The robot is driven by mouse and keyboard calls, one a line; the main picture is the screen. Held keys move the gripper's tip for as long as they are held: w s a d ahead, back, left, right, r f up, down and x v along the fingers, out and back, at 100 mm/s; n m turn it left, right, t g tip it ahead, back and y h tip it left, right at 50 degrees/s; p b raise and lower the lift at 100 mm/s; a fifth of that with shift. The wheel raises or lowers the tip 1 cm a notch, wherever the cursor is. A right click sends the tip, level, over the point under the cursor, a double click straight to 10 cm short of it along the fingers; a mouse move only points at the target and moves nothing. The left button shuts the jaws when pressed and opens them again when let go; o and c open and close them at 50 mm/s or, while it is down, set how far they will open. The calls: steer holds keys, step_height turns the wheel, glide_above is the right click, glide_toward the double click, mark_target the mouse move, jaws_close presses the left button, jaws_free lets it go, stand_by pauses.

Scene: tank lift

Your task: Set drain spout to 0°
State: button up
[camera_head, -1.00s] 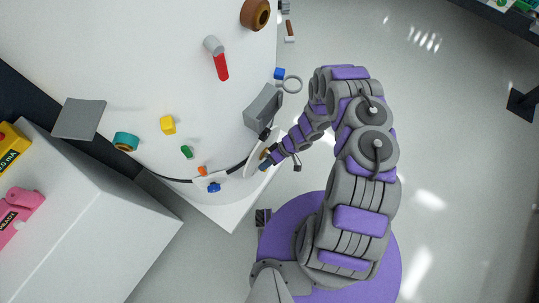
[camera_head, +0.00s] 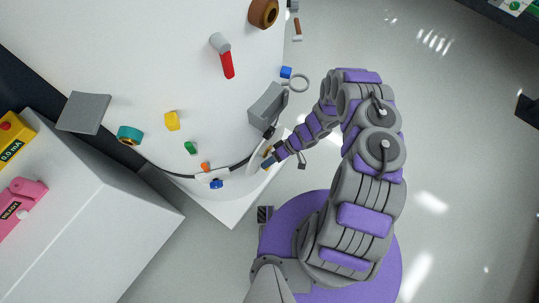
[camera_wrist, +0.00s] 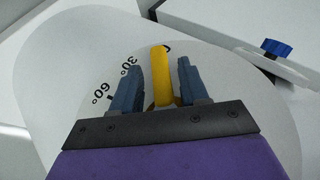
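The yellow drain spout (camera_wrist: 161,78) is a narrow bar on a pale round face (camera_wrist: 75,60) in the wrist view. Its far end lies by a dark mark that it partly covers. Printed marks 30° and 60° sit to its left. My gripper (camera_wrist: 158,82) has its two blue-grey fingers on either side of the spout, with a narrow gap showing on each side. In the head view my gripper (camera_head: 268,163) is at the lower right edge of the white tank (camera_head: 130,50), and the spout is mostly hidden there.
A blue knob (camera_wrist: 276,47) on a white fitting is to the right in the wrist view. In the head view, a grey box (camera_head: 268,104) with a ring stands just above my gripper. A white cabinet (camera_head: 110,225) is at the lower left. Open floor lies right of my arm.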

steer(key=p+v, duration=0.2)
steer(key=v, duration=1.5)
steer(key=shift+d+r, duration=0.15)
steer(key=shift+w, duration=0.1)
